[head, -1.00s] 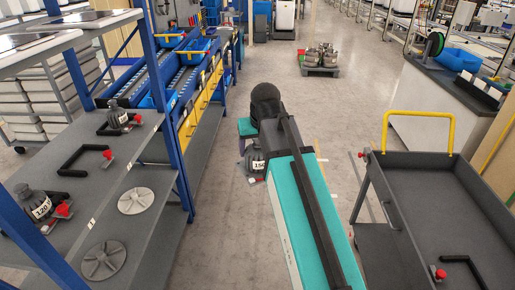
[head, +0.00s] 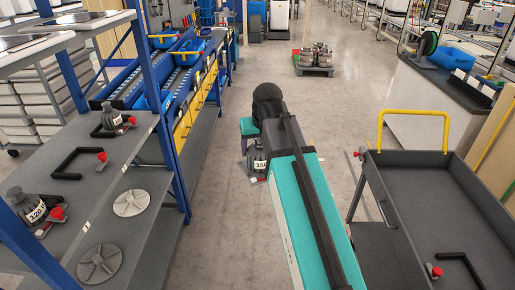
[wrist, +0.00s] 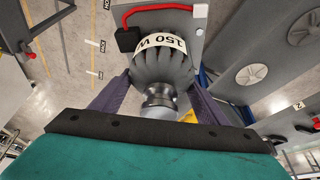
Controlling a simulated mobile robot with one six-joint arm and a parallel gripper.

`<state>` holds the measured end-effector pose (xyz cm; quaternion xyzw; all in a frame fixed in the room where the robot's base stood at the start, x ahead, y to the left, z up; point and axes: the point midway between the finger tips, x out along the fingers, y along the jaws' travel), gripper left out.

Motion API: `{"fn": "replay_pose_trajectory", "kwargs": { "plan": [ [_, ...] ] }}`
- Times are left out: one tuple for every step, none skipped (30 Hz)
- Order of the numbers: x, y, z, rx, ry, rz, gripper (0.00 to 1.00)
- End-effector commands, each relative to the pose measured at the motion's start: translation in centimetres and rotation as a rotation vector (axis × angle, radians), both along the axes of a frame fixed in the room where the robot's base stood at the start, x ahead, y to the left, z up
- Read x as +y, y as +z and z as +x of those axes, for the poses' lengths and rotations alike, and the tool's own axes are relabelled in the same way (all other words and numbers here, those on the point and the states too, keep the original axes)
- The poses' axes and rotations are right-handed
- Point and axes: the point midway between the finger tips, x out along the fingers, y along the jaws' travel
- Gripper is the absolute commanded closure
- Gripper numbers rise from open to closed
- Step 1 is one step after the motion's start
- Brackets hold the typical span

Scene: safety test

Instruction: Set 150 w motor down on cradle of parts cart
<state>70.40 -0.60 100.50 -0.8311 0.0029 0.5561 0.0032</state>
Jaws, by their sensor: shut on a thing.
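The 150 W motor (wrist: 163,55) is a grey ribbed body with a white label, seen upside down in the wrist view. Two purple fingers of my gripper (wrist: 160,88) are shut on it from both sides. In the head view the motor (head: 257,162) hangs at the end of my arm, above the aisle floor and partly hidden by the arm. The parts cart (head: 425,190) is at the right, a dark tray with a yellow handle. A black U-shaped cradle (head: 463,258) with a red knob lies in its near part, apart from the motor, with no motor in it.
At the left, a blue-framed shelf (head: 120,235) holds a motor labelled 120 (head: 33,207), another motor (head: 110,118), an empty black bracket (head: 72,166) and two round discs. A pallet with parts (head: 314,64) stands far down the aisle. Floor between shelf and cart is clear.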

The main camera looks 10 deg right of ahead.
Motion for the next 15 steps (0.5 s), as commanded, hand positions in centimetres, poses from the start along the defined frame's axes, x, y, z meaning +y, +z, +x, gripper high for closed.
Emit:
{"fn": "replay_pose_trajectory", "kwargs": {
  "plan": [
    [-0.1, 0.2, 0.1, -0.004, -0.002, 0.0, 0.94],
    [-0.1, 0.1, 0.1, -0.004, -0.004, 0.0, 0.94],
    [-0.3, 0.1, 0.1, -0.004, -0.009, -0.001, 0.94],
    [-0.5, 0.0, 0.1, -0.004, -0.014, -0.001, 0.94],
    [-0.7, 0.0, 0.2, -0.004, -0.02, -0.001, 0.94],
    [-1.1, -0.1, 0.2, -0.004, -0.03, -0.001, 0.94],
    [-1.5, -0.2, 0.2, -0.004, -0.038, -0.001, 0.94],
    [-1.9, -0.3, 0.2, -0.004, -0.048, -0.001, 0.94],
    [-2.5, -0.5, 0.3, -0.004, -0.063, -0.001, 0.94],
    [-3.0, -0.6, 0.3, -0.004, -0.076, 0.0, 0.94],
    [-3.5, -0.7, 0.3, -0.004, -0.09, 0.0, 0.94],
    [-4.3, -0.9, 0.3, -0.004, -0.109, 0.0, 0.94],
    [-5.0, -1.1, 0.3, -0.004, -0.125, -0.001, 0.94],
    [-5.6, -1.3, 0.3, -0.003, -0.142, -0.001, 0.94],
    [-6.5, -1.5, 0.3, -0.003, -0.166, -0.001, 0.94]
  ]
}}
